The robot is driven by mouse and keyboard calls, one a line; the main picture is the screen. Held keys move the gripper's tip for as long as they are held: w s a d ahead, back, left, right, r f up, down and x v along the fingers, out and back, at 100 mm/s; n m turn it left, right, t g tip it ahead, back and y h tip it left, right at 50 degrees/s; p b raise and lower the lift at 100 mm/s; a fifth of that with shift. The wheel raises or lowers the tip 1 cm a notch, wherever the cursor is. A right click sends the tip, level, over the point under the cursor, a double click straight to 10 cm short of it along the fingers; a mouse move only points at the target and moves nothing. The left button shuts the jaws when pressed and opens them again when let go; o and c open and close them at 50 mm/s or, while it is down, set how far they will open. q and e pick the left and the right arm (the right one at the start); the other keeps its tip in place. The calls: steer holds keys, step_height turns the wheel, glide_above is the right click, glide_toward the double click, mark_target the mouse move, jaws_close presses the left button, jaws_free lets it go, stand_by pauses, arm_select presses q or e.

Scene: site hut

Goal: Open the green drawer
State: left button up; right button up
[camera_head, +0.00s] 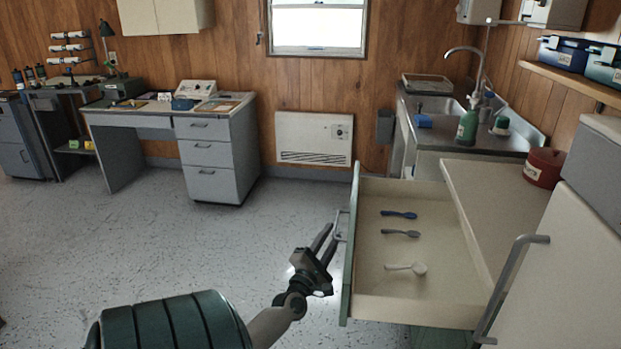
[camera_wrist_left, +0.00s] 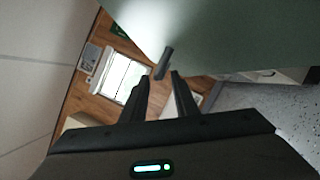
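The green drawer (camera_head: 350,250) stands pulled out from the counter, its green front facing left and its cream inside showing. A dark blue utensil (camera_head: 399,215), a grey-blue one (camera_head: 401,233) and a white scoop (camera_head: 406,268) lie in it. Its metal handle (camera_head: 341,226) is on the front. My left gripper (camera_head: 329,240) is beside the handle, fingers apart and empty. In the left wrist view, the handle (camera_wrist_left: 164,63) shows just beyond the open fingertips (camera_wrist_left: 160,76), in front of the green panel (camera_wrist_left: 215,35). My right gripper is not in view.
A cream counter (camera_head: 490,205) is right of the drawer, with a white door and long handle (camera_head: 510,285) at lower right. A sink (camera_head: 440,107) is behind. A grey desk (camera_head: 215,150) stands at back left. The speckled floor (camera_head: 200,250) left of the drawer is clear.

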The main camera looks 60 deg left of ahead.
arm_select(q)
steer(key=b+v, duration=0.1)
steer(key=v, duration=1.2)
steer(key=shift+s+b, duration=0.15)
steer(key=shift+b, duration=0.25)
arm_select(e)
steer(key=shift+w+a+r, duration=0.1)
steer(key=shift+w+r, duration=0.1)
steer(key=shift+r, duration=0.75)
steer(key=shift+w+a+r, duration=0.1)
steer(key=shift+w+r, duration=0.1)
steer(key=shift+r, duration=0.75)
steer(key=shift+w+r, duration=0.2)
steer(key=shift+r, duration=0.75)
arm_select(q)
steer(key=shift+d+f, duration=0.1)
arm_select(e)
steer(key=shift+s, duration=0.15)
